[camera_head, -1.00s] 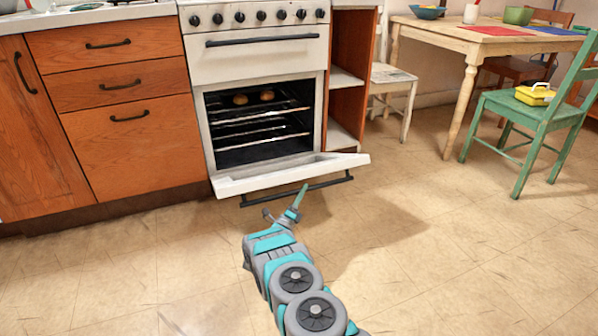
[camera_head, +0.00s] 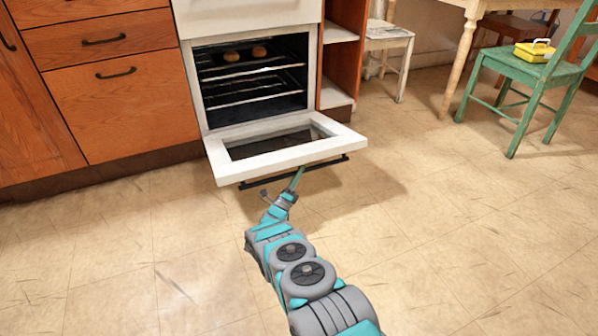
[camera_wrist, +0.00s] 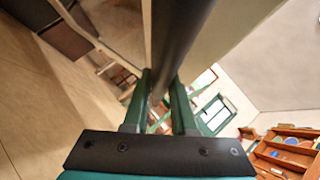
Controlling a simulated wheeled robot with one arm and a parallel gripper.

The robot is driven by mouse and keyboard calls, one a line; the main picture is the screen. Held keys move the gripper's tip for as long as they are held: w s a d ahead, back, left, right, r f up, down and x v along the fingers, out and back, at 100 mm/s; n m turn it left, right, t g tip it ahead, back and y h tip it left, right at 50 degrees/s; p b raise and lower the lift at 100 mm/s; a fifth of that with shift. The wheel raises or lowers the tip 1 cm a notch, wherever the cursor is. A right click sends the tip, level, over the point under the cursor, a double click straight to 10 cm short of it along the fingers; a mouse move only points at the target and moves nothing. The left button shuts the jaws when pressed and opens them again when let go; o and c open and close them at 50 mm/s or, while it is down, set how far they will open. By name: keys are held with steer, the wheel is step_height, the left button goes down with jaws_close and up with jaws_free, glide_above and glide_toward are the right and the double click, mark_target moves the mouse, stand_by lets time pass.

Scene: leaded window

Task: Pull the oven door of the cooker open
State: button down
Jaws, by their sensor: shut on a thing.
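The white cooker (camera_head: 248,12) stands among wooden cabinets in the head view. Its oven door (camera_head: 222,165) is hinged down and lies nearly level, its inner glass facing up. The black door handle (camera_head: 325,162) runs along the door's outer edge. My gripper (camera_head: 298,174) is at that handle, near its middle. In the wrist view the dark handle bar (camera_wrist: 178,35) passes between the two green fingers of my gripper (camera_wrist: 160,98), which are shut on it. The oven cavity (camera_head: 250,84) is open to view, with racks and two round baked items on the top one.
Wooden drawers (camera_head: 130,75) stand left of the cooker and an open shelf unit (camera_head: 340,60) right of it. A green chair (camera_head: 530,70) with a yellow box (camera_head: 533,50) and a table are at the right. The tiled floor (camera_head: 450,240) in front is clear.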

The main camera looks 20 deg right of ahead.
steer(key=shift+w+a, duration=0.2)
steer(key=c, duration=0.9)
jaws_free()
steer(key=shift+o, duration=0.8)
steer(key=shift+s+d, duration=0.1)
steer(key=shift+s+a+f, duration=0.25)
steer(key=shift+f, duration=0.05)
steer(key=s+a+f+p, duration=0.2)
steer(key=s+a, duration=0.7)
steer(key=a, duration=0.3)
steer(key=shift+a+p, duration=0.35)
steer(key=shift+p, duration=0.05)
steer(key=shift+s, duration=0.1)
